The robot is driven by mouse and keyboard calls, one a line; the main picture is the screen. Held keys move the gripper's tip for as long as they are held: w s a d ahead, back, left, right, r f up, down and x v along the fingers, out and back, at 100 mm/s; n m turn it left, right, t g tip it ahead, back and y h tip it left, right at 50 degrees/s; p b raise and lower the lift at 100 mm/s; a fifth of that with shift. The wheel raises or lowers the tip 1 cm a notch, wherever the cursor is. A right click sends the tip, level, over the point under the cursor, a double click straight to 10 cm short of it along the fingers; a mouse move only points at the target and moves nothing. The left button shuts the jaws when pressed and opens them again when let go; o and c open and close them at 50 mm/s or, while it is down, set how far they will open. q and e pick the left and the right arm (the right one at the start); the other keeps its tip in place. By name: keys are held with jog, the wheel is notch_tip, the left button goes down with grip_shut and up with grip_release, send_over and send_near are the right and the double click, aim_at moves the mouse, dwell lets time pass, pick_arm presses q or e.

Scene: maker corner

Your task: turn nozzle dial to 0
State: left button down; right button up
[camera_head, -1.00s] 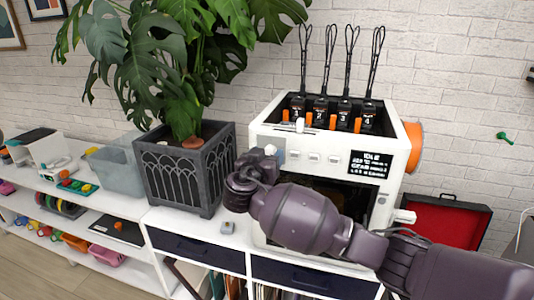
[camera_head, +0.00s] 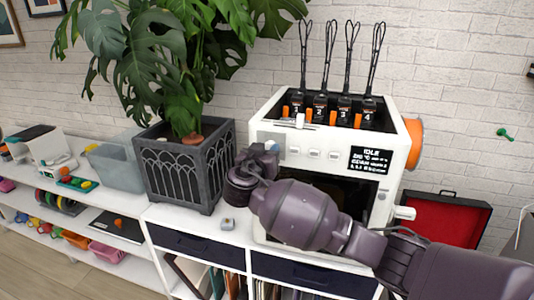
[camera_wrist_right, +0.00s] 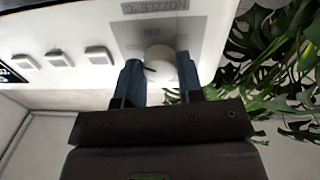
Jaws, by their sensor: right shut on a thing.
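In the right wrist view, the round white nozzle dial (camera_wrist_right: 159,56) sits on the front panel beside the "NOZZLE °C" label (camera_wrist_right: 155,6). A short dark mark shows on the dial; its reading is too unclear to tell. My right gripper (camera_wrist_right: 160,76) is shut on the dial, one blue finger on each side. In the head view my right gripper (camera_head: 270,150) is at the panel's left end and hides most of the dial. My left gripper is out of view.
A dark planter (camera_head: 180,185) with a large leafy plant stands close left of the printer; leaves reach near my gripper in the wrist view. White buttons (camera_head: 314,154) line the panel. A small grey object (camera_head: 228,224) lies on the shelf in front. An open red-lined case (camera_head: 448,225) is at right.

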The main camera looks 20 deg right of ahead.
pick_arm(q)
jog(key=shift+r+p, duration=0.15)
jog(key=shift+p, duration=0.3)
pick_arm(e)
jog(key=n, duration=1.2)
jog(key=n+t+y, duration=0.1)
jog(key=n, duration=1.1)
jog(key=shift+d+n, duration=0.1)
jog(key=shift+n, duration=0.2)
jog(key=o, duration=0.9)
